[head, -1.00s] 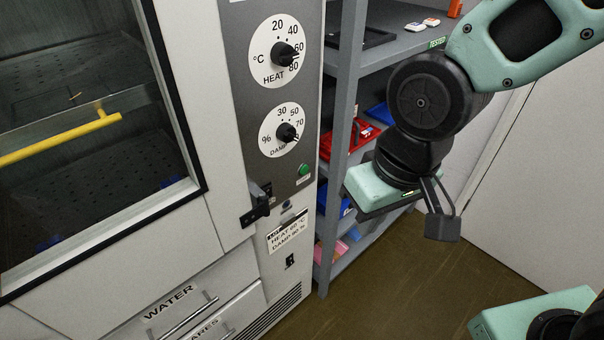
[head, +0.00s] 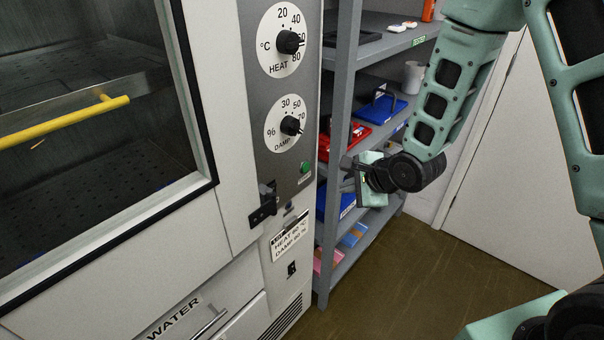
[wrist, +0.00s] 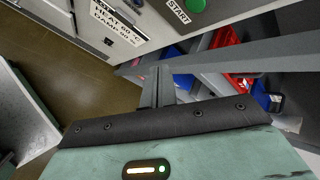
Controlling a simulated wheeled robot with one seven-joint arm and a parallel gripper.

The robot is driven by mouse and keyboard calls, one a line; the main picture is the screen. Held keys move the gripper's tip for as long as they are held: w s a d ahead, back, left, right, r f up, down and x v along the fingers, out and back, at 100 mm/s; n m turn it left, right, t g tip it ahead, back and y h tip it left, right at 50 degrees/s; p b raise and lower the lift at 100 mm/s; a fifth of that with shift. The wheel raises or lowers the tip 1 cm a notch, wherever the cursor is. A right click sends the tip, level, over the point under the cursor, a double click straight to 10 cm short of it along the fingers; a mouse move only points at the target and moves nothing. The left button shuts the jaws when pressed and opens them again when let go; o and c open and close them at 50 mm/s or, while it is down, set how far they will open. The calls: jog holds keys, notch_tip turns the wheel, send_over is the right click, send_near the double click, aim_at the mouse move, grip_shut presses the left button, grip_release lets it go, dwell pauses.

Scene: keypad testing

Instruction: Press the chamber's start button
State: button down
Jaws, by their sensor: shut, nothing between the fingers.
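The chamber's control panel (head: 257,150) faces me in the head view. The green start button (head: 305,167) sits low on its right edge, below the DAMP dial (head: 290,125). In the wrist view the button (wrist: 196,5) is at the top edge, partly cut off, beside its START label (wrist: 178,12). My gripper (head: 347,162) is to the right of the button, in front of the shelf. Its fingers are shut and empty and point left, apart from the button. In the wrist view the shut fingers (wrist: 159,85) lie below the button and slightly left of it.
The HEAT dial (head: 289,42) is higher on the panel. A black latch (head: 264,205) sticks out left of the button. The grey shelf unit (head: 342,90) with red and blue bins stands close to the chamber's right. The floor (head: 390,275) in front is clear.

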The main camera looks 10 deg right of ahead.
aim_at(306, 167)
jog(key=shift+w+f+m, duration=0.1)
jog(key=shift+f+m, duration=0.05)
jog(key=shift+m, duration=0.15)
jog(key=shift+w, duration=0.1)
jog(key=w+a, duration=0.5)
jog(key=w, duration=0.2)
dwell(0.4)
dwell(1.9)
jog(key=shift+w+a, duration=0.3)
jog(key=shift+w+a, duration=0.2)
jog(key=shift+w, duration=0.1)
dwell(0.9)
jog(key=shift+s+d, duration=0.45)
jog(key=shift+s, duration=0.2)
